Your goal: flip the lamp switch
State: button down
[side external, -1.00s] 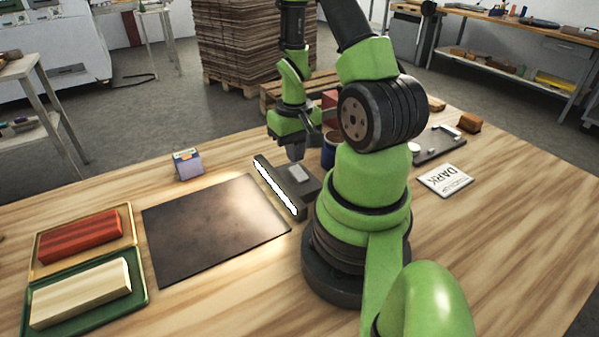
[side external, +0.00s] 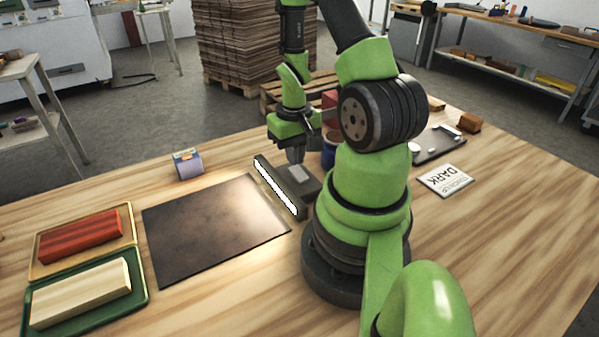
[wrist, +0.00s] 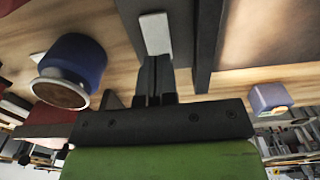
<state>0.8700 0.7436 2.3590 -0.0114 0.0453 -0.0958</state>
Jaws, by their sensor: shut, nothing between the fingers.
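The lamp (side external: 264,168) is a low dark box on the wooden table with a long strip along its left side, glowing white. Its switch (side external: 299,173) is a pale grey rectangular rocker on the box's top. In the wrist view the switch (wrist: 156,33) is just beyond my fingertips, on the dark lamp base (wrist: 184,30). My gripper (side external: 295,158) is shut and empty, pointing down over the far end of the switch. The wrist view also shows its closed fingers (wrist: 155,68). I cannot tell whether the fingertips touch the switch.
A dark panel (side external: 205,235) lies left of the lamp. A small blue-purple box (side external: 187,164) stands behind it. A blue cup (wrist: 85,55) is close beside my gripper. Red and cream blocks lie in trays (side external: 140,290) at front left. A "DARK" sign (side external: 433,184) lies at right.

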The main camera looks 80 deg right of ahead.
jog(key=shift+f, duration=0.9)
dwell(0.3)
jog(key=shift+r, duration=3.5)
